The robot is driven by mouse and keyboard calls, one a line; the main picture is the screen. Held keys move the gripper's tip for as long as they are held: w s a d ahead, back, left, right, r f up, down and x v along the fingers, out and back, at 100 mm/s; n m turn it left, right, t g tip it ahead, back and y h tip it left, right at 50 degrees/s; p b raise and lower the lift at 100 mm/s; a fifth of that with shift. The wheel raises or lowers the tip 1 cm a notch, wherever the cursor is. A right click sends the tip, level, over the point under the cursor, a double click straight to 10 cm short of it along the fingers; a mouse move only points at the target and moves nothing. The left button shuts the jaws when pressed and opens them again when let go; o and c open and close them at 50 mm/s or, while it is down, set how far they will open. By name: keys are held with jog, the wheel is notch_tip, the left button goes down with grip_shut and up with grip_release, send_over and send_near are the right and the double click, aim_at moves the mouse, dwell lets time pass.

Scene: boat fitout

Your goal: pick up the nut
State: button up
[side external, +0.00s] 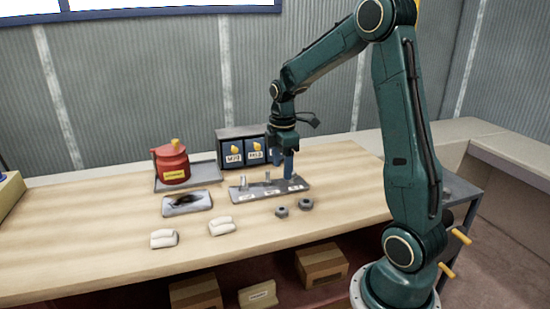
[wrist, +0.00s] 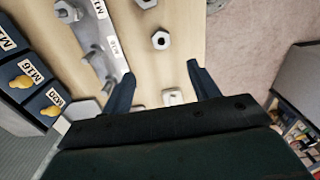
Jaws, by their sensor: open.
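Two grey hex nuts lie on the bench in front of the bolt plate in the side view: a left nut (side external: 282,212) and a right nut (side external: 305,204). In the wrist view, a nut (wrist: 161,40) with a dark hole lies beyond my fingertips, and another nut (wrist: 146,3) is cut by the top edge. A pale nut-like piece (wrist: 172,97) shows between my fingers, partly hidden by the gripper body. My gripper (side external: 284,165) is open and empty, pointing down over the right part of the plate. Its spread fingers (wrist: 162,78) also show in the wrist view.
The metal plate (side external: 245,193) carries upright posts and size labels. Labelled bins (side external: 233,158) stand behind it. A red can (side external: 172,164) sits on a grey tray; a dark-stained pad (side external: 187,203) and two white folded cloths (side external: 164,238) lie left.

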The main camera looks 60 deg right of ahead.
jog(key=shift+d+f, duration=0.15)
send_over(282, 206)
jog(key=a, duration=0.1)
jog(key=shift+s+f, duration=0.2)
jog(key=shift+f, duration=4.05)
jog(key=shift+f, duration=0.1)
jog(key=shift+s+a+f, duration=0.1)
jog(key=shift+f, duration=1.15)
jog(key=shift+a+f, duration=0.1)
jog(key=shift+f, duration=1.15)
jog(key=c, duration=1.1)
